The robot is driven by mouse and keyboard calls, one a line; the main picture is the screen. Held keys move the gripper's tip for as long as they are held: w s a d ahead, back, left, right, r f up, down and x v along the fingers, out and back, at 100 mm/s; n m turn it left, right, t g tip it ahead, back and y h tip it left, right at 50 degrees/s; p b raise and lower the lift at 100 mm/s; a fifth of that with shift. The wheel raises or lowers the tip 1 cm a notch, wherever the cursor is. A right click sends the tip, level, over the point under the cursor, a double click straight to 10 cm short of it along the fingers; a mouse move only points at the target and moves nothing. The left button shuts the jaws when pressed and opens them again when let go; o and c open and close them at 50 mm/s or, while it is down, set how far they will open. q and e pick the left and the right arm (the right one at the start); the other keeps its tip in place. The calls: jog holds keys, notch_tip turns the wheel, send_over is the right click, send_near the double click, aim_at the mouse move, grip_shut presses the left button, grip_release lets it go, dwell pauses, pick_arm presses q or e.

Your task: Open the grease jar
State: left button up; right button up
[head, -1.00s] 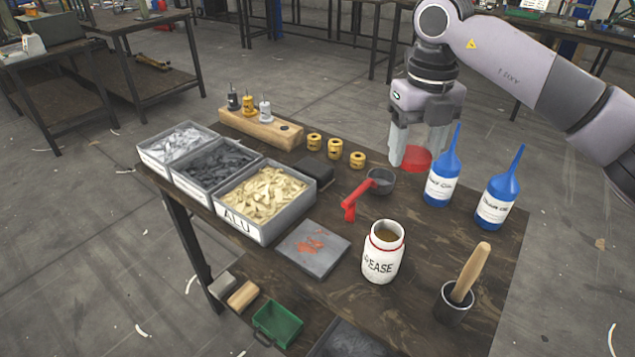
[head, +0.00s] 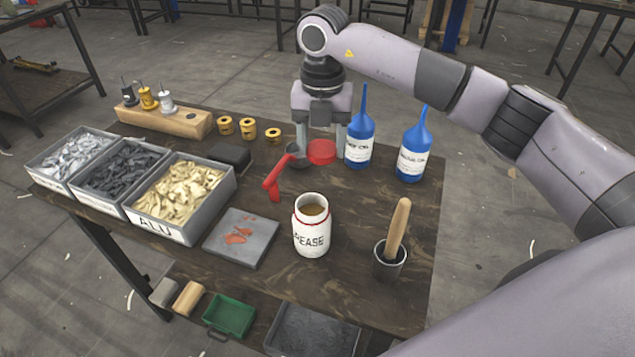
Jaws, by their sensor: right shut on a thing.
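The white grease jar (head: 312,232) stands upright on the table with its mouth open, and brownish grease shows inside. Its red lid (head: 321,152) is apart from it, farther back on the table. My right gripper (head: 320,146) points down and is shut on the lid, low at the tabletop. I cannot tell whether the lid touches the wood. The lid is between a dark cup with a red handle (head: 272,186) and a blue bottle (head: 360,140). My left gripper is not in view.
A second blue bottle (head: 411,155) stands at the right. A dark pot with a wooden-handled tool (head: 390,262) is right of the jar. A grey plate (head: 240,238) and bins of parts (head: 190,232) are to the left. Bare wood lies between jar and pot.

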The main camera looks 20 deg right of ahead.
notch_tip(320, 180, down, 11)
jog(key=shift+f, duration=0.1)
dwell(0.3)
jog(key=shift+f, duration=0.1)
jog(key=o, duration=1.2)
jog(key=shift+c, duration=0.2)
notch_tip(320, 180, up, 12)
jog(key=shift+f, duration=0.1)
jog(key=shift+r, duration=0.3)
